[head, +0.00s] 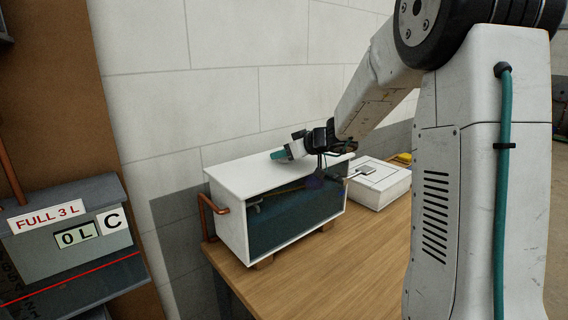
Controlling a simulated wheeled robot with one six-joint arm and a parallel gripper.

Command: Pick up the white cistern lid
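The white cistern lid (250,178) is a flat white panel on top of a white cistern (232,228) with a dark see-through front. The cistern stands on the wooden bench top. My gripper (285,155) is low over the lid's far right part, with a teal finger end close to the lid's surface. I cannot tell whether it touches the lid. The other finger is not clearly visible, so the gap between the fingers cannot be judged. Some pipework inside the cistern shows dimly through the front.
A white box (383,193) with a small item on top stands right of the cistern. A copper pipe (205,212) bends at the cistern's left side. A grey unit (65,238) marked "FULL 3 L", "0 L" and "C" is at left. The front bench top (315,270) is clear.

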